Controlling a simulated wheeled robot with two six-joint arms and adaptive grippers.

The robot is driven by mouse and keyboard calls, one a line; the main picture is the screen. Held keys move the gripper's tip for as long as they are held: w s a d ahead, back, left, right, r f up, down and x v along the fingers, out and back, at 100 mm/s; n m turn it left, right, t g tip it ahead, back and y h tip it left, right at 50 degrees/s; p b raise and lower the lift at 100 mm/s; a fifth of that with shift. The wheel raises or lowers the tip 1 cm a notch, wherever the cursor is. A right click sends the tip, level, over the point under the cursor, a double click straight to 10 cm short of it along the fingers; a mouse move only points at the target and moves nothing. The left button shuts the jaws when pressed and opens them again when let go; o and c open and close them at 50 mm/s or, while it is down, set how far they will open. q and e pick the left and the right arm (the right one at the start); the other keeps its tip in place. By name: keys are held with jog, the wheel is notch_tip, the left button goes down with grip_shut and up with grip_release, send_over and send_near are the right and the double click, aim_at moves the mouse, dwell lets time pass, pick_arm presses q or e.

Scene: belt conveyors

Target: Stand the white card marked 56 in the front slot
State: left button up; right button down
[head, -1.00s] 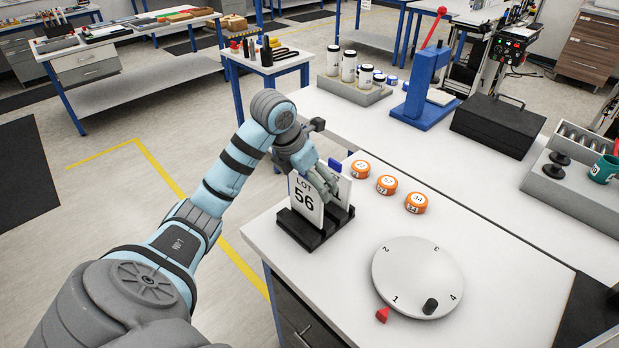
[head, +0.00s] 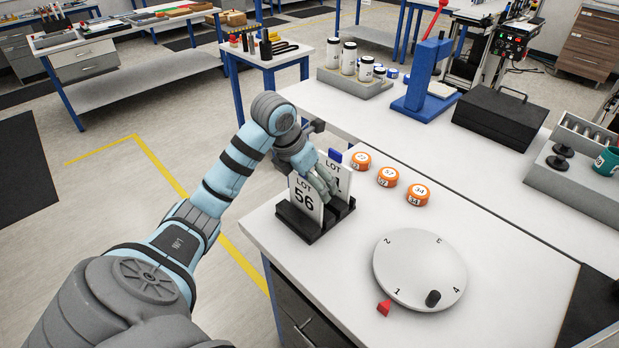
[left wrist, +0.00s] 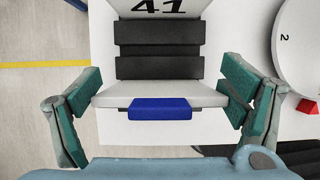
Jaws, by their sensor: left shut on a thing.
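The white card marked LOT 56 (head: 306,203) is upright at the front slot of the black rack (head: 313,236) on the near table. My left gripper (head: 318,180) is shut on this card from above. In the left wrist view its fingers are at the two side edges of the card (left wrist: 110,99), with a blue tab (left wrist: 160,108) between them. The card's lower edge meets the rack; how deep it sits cannot be told. A second white card (left wrist: 160,9), marked 41, stands behind it, partly hidden by the gripper in the head view. My right gripper is out of view.
Several orange-lidded tins (head: 387,177) stand right of the rack. A round numbered dial (head: 420,262) with a black knob and a red pointer (head: 384,307) lies nearer right. The tabletop between them is clear. A blue press (head: 425,85) stands farther back.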

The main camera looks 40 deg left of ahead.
pick_arm(q)
jog(key=o, duration=0.9)
jog(key=shift+r, duration=0.1)
